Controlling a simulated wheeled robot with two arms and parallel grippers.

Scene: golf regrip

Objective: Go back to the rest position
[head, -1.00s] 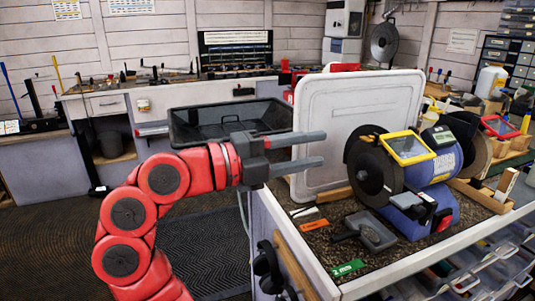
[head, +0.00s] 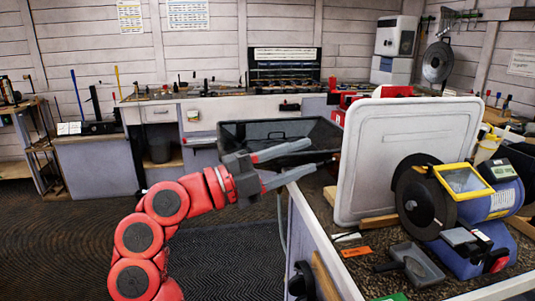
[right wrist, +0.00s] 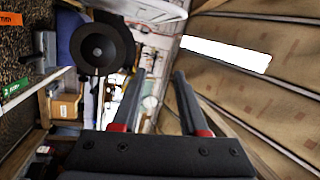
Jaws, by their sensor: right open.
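My right gripper (head: 308,157) is on a red arm near the middle of the head view. Its two grey fingers are apart, with nothing held between them. They point right, in front of the black tray and left of the white panel. In the right wrist view the gripper (right wrist: 160,78) also shows its two fingers apart and empty. My left gripper is in neither view.
A black tray (head: 235,135) is behind the gripper. Dark floor (head: 225,262) is open on the left.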

